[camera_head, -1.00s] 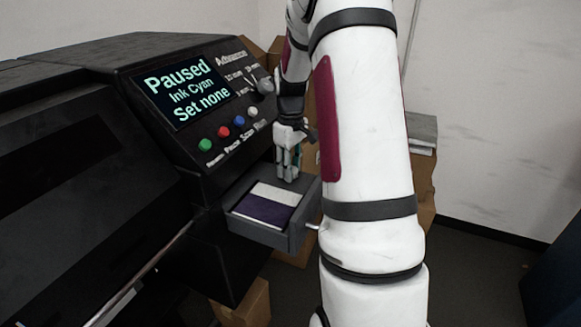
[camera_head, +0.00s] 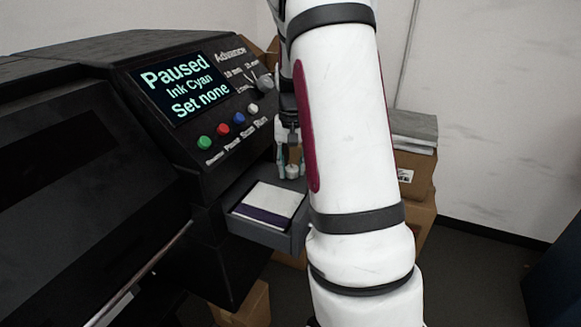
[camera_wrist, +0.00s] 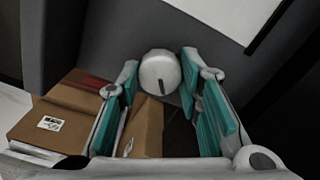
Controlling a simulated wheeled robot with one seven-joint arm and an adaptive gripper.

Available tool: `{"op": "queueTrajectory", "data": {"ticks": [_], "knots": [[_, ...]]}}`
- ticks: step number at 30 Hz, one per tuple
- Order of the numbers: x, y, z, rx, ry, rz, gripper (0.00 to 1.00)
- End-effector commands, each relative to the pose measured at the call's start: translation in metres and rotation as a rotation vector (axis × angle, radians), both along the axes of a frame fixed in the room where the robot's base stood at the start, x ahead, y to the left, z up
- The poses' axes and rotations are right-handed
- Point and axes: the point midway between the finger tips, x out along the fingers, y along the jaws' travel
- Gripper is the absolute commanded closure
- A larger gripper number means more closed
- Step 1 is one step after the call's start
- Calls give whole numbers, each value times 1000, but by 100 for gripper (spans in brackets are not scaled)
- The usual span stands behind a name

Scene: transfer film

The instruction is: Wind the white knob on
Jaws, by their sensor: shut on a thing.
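In the wrist view the round white knob (camera_wrist: 160,72) sits between the teal finger pads of my gripper (camera_wrist: 160,76), with a short dark mark on its face pointing down the picture. My gripper is shut on it. In the head view my gripper (camera_head: 291,166) points down at the back right of the grey tray (camera_head: 262,234), with the whitish knob (camera_head: 293,172) small between its fingertips. A mostly white sheet with a narrow purple strip (camera_head: 262,217) lies in the tray. My arm hides the tray's right side.
The black machine's screen (camera_head: 183,89) reads "Paused, Ink Cyan, Set none". Green, red, blue and white buttons (camera_head: 223,130) line its panel, with a grey dial (camera_head: 265,82) close to my wrist. Cardboard boxes (camera_head: 415,170) stand behind my arm.

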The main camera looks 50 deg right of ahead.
Motion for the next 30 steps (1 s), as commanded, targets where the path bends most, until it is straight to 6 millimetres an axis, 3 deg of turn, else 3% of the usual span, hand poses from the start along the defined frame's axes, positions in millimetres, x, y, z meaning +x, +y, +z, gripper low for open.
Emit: {"op": "queueTrajectory", "data": {"ticks": [15,30], "knots": [[1,-1,0,-2,-3,-413,95],[0,-1,1,-2,-3,-545,95]]}}
